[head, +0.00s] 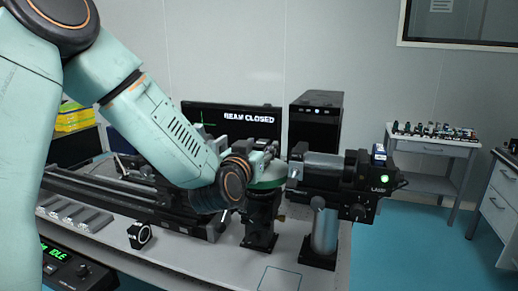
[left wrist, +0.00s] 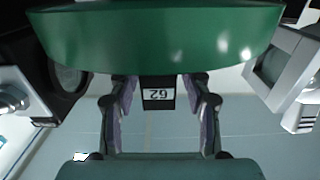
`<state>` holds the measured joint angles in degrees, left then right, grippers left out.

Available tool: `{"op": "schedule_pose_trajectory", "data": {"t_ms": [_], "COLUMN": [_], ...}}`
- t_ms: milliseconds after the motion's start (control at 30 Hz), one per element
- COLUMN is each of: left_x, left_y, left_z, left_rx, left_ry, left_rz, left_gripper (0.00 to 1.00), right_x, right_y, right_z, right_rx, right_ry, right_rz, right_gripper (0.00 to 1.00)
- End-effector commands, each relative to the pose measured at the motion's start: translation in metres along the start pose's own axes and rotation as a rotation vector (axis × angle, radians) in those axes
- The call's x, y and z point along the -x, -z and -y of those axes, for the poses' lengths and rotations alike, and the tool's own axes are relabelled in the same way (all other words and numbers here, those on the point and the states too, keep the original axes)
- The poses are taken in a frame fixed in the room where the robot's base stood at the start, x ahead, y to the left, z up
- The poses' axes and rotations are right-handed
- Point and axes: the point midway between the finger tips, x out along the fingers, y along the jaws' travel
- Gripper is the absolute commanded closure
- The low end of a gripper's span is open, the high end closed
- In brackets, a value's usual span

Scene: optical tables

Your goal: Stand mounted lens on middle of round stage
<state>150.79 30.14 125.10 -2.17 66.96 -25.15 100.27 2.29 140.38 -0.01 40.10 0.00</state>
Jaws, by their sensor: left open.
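The round stage (head: 268,184) is a green disc on a black post and base near the table's right part. My left gripper (head: 264,160) is at the stage's top, partly hidden by its wrist. In the left wrist view my left gripper (left wrist: 160,85) is open, its two fingers apart. A black block with an upside-down label, "62" (left wrist: 158,95), shows between the fingers, partly covered by the glossy green stage rim (left wrist: 155,40). I cannot tell whether it is part of the mounted lens. A small black mount with a pale round face (head: 140,235) stands on the table.
A lamp housing (head: 345,172) on a silver post (head: 324,228) stands close to the stage's right. A long dark rail (head: 130,200) lies to the left. Behind are a monitor (head: 225,120) and a black box (head: 315,122). The table front has bare room.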

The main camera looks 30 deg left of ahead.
Motion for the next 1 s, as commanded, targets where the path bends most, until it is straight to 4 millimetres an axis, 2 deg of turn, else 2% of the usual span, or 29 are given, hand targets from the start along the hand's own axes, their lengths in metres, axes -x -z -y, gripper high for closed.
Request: {"op": "schedule_pose_trajectory", "data": {"t_ms": [167, 633, 1000], "left_x": [0.009, 0.092, 0.097], "left_y": [0.003, 0.004, 0.004], "left_z": [0.001, 0.000, 0.002], "left_rx": [0.003, 0.006, -0.012], "left_ry": [0.001, -0.001, 0.015], "left_rz": [0.002, 0.004, 0.006], "left_gripper": [0.52, 0.52, 0.52], "right_x": [0.005, 0.032, 0.068], "right_y": [0.000, 0.000, 0.000], "right_z": [0.000, 0.000, 0.001], "right_rx": [0.000, 0.000, 0.000], "right_ry": [0.000, 0.000, 0.000], "right_rz": [0.000, 0.000, 0.000], "right_gripper": [0.60, 0.60, 0.60]}}
